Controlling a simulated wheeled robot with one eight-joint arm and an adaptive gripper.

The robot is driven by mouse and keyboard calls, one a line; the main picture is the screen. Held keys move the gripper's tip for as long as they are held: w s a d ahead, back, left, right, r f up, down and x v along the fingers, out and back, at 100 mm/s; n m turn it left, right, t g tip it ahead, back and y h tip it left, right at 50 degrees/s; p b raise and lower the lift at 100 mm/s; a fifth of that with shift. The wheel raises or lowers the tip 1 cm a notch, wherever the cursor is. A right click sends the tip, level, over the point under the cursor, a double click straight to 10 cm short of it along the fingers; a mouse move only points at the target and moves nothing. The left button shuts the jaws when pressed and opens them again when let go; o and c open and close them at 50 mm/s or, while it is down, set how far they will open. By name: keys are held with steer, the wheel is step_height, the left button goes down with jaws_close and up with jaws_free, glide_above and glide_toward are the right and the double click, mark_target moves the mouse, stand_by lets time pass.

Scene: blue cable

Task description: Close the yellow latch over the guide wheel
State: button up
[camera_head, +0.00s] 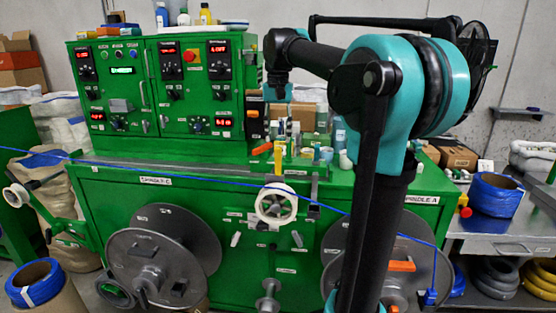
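A yellow upright piece (278,158), which looks like the latch, stands on the bench top of the green machine, with an orange-yellow piece (262,149) slanting beside it. A white guide wheel (276,203) sits below on the machine's front. The blue cable (190,180) runs from the left edge across the front, past this wheel, and on behind my arm. My gripper (284,127) hangs down from my wrist, above and close to the yellow piece. It is small and dark against clutter, so its fingers and any contact cannot be made out.
Small bottles and blocks (325,155) crowd the bench right of the yellow piece. A control cabinet (155,85) rises at the left. Large grey spools (163,258) are on the machine's front. A metal table (495,245) with a blue coil (496,195) stands at right.

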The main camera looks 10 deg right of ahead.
glide_above(278, 176)
step_height(278, 176, down, 9)
steer(key=shift+w+r, duration=0.1)
steer(key=shift+c, duration=0.2)
jaws_close()
stand_by(0.3)
